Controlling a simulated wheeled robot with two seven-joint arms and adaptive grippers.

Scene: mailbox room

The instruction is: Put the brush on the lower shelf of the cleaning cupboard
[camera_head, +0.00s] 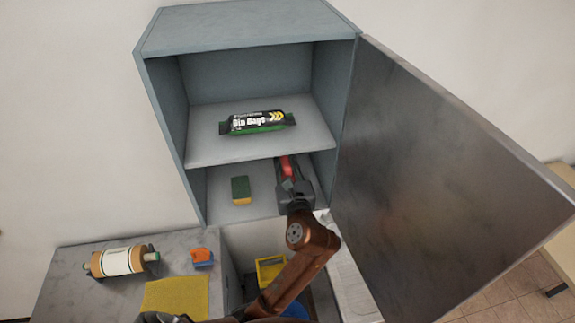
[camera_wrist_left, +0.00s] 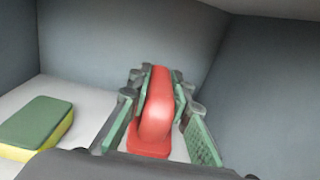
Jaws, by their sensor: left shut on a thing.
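The cleaning cupboard (camera_head: 158,105) is grey-blue, with its door (camera_head: 440,165) swung open to the right. My left gripper (camera_head: 288,178) reaches into its lower compartment at the right side. It is shut on the red brush (camera_head: 287,167), and the brush's red handle (camera_wrist_left: 156,118) shows between the finger pads in the left wrist view. The brush is over the lower shelf (camera_head: 220,212). Its bristles are hidden, and I cannot tell whether it touches the shelf. My right gripper is not in view.
A green and yellow sponge (camera_head: 241,189) lies on the lower shelf, left of the gripper; it also shows in the left wrist view (camera_wrist_left: 38,122). A bin bag roll (camera_head: 257,122) lies on the upper shelf. The cupboard's side wall (camera_wrist_left: 262,95) is close on the right.

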